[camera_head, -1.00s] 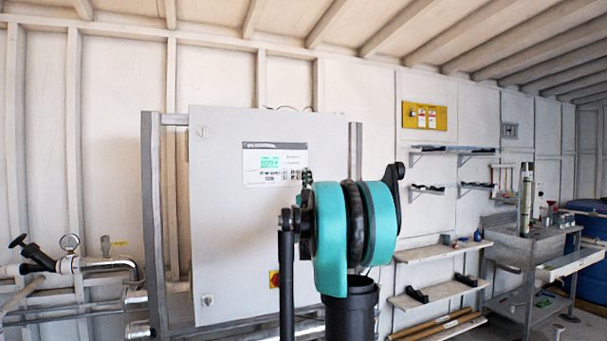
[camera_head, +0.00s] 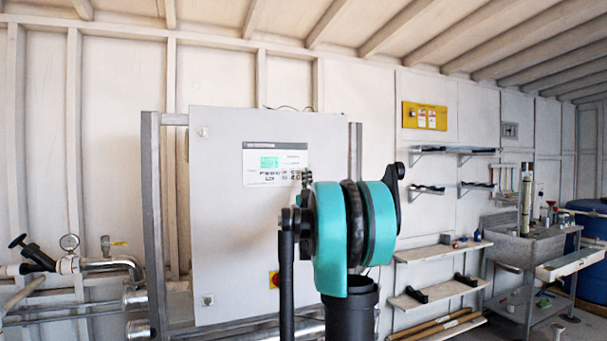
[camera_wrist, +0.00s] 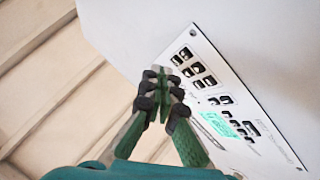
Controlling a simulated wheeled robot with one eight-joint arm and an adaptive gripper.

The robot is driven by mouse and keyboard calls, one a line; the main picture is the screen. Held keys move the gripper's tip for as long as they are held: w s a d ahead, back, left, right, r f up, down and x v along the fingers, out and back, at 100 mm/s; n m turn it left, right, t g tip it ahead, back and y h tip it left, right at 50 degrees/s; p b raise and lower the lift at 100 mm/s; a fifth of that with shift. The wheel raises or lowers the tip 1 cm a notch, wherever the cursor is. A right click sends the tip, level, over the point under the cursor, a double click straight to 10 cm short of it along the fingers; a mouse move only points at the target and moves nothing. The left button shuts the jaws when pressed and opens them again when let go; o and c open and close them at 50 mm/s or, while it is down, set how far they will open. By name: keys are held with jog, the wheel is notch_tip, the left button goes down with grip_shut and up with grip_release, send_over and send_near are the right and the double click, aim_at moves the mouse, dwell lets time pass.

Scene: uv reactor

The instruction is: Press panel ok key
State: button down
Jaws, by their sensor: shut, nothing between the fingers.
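The control panel (camera_head: 275,164) is a white plate with a dark header, a lit green display (camera_head: 269,162) and small dark keys, set on the front of a grey cabinet. In the wrist view the panel (camera_wrist: 275,145) lies tilted, with its green display (camera_wrist: 220,124) and several dark keys (camera_wrist: 197,68). Key labels are too small to read, so I cannot tell which is the ok key. My gripper (camera_wrist: 158,72) is shut and empty, its tips beside the upper-left keys; contact cannot be told. In the head view my arm mostly hides the gripper.
The grey cabinet (camera_head: 225,240) carries a red and yellow switch (camera_head: 274,279) low on its front. Shelves (camera_head: 440,253) and a sink bench (camera_head: 530,250) stand at the right.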

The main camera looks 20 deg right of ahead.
jog(key=shift+w, duration=0.15)
jog(key=shift+w, duration=0.25)
jog(key=shift+w, duration=0.25)
dwell(0.4)
jog(key=shift+s, duration=0.7)
jog(key=shift+s+d, duration=0.1)
jog(key=shift+s, duration=2.4)
